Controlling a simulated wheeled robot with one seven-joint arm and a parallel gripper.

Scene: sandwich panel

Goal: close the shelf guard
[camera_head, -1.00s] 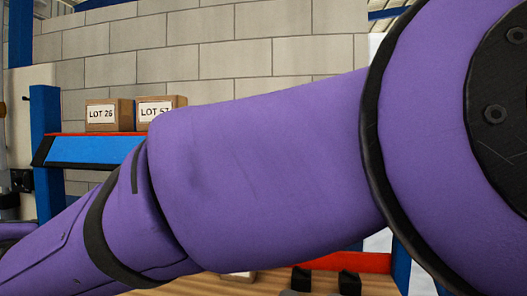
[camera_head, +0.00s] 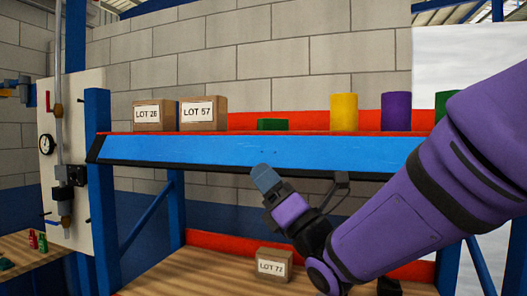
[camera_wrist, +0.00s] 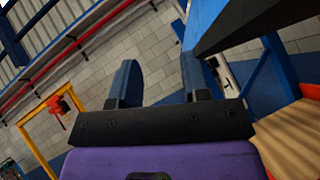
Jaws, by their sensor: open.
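The shelf guard (camera_head: 215,151) is a long blue panel with a black lower edge, along the front of the upper shelf in the head view. It appears to slope outward and down from the shelf's red edge. In the wrist view, a blue panel with a thick black edge (camera_wrist: 250,22), apparently the guard, fills the upper right. My gripper (camera_head: 266,179) is just below the guard's lower edge, near its middle; I cannot tell whether they touch. In the wrist view my gripper's two fingers (camera_wrist: 160,78) stand apart with nothing between them.
The upper shelf holds a LOT 26 box (camera_head: 153,115), a LOT 57 box (camera_head: 203,113), a low green block (camera_head: 272,125), a yellow cylinder (camera_head: 344,112) and a purple cylinder (camera_head: 396,112). A LOT 72 box (camera_head: 273,265) stands on the lower wooden shelf. A blue post (camera_head: 98,190) stands at left.

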